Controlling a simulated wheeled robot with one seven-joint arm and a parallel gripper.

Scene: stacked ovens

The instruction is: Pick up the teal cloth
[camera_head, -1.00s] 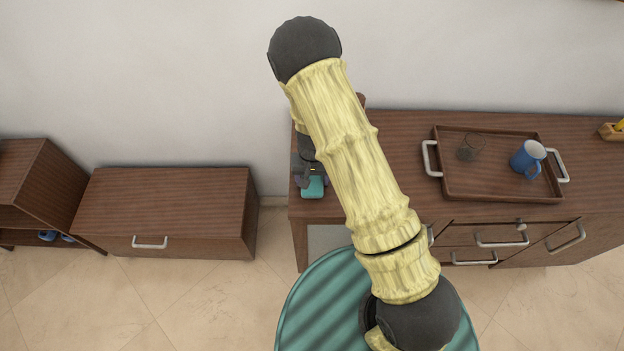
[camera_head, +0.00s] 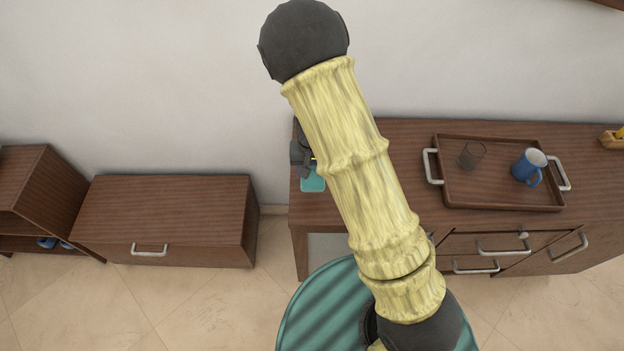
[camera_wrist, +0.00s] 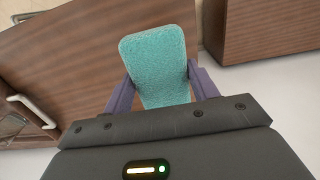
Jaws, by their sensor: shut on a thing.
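The teal cloth (camera_wrist: 158,62) is a small fuzzy block with rounded corners, seen in the wrist view between the purple fingers of my gripper (camera_wrist: 160,84). The fingers are shut on its two sides. In the head view, the cloth (camera_head: 313,181) shows at the left end of the brown cabinet top, just below my gripper (camera_head: 309,168). My arm hides part of the gripper there. I cannot tell whether the cloth touches the cabinet top.
A brown tray (camera_head: 500,205) with white handles stands on the cabinet (camera_head: 400,136), holding a blue mug (camera_head: 528,167) and a clear glass (camera_head: 472,156). A low brown cabinet (camera_head: 165,210) stands at left, apart by a floor gap. A wall (camera_head: 180,80) is behind.

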